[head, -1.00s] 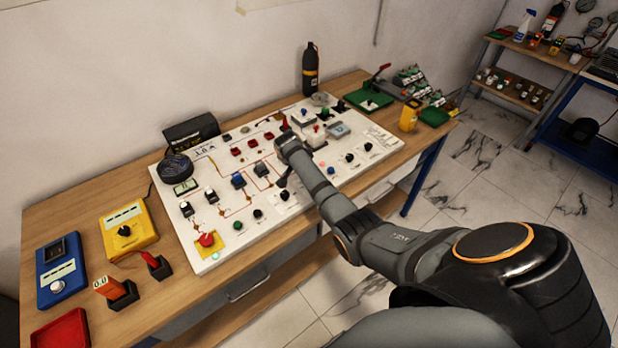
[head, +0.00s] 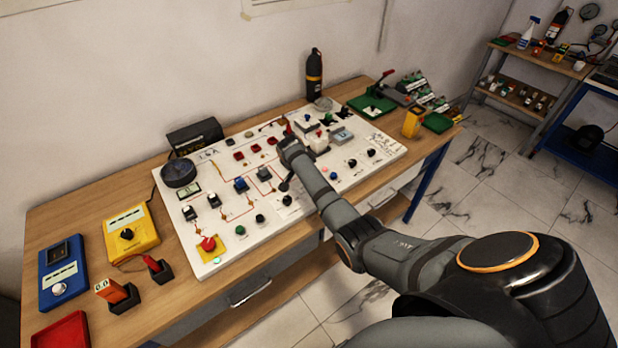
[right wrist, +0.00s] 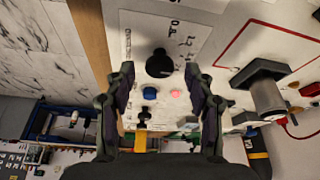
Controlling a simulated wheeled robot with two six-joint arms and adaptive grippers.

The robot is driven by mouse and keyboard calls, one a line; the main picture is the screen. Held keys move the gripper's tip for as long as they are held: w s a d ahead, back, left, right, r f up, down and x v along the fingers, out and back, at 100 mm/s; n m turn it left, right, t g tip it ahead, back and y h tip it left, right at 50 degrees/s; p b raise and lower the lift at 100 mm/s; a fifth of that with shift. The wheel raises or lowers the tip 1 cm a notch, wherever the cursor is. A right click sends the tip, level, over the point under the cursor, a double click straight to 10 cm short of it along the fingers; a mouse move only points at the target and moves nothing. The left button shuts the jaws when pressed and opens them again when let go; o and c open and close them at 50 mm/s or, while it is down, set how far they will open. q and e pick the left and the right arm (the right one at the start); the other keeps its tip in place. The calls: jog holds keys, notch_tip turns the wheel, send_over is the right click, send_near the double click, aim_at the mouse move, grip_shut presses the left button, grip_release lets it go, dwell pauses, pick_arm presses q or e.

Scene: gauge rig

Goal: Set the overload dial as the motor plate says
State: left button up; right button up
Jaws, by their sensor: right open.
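My right gripper (right wrist: 160,76) is open in the right wrist view, its two fingers apart. A round black dial knob (right wrist: 159,63) on a white plate with printed marks shows between and just beyond the fingertips. I see no contact with it, and the marks are too blurred to read. A blue button (right wrist: 150,93) and a lit pink lamp (right wrist: 174,93) lie beside the knob. In the head view my right arm reaches over the white board (head: 222,243) and hides part of it. I cannot make out which item is the motor plate. My left gripper is not in view.
A black lever-like part on a grey cylinder (right wrist: 268,95) stands right of the fingers. The board also carries a red mushroom button (head: 208,243) and several knobs. A yellow meter box (head: 130,231) and blue box (head: 61,272) stand at left. A black bottle (head: 314,75) stands behind.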

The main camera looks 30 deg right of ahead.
jog(key=v, duration=1.1)
jog(key=shift+r, duration=0.25)
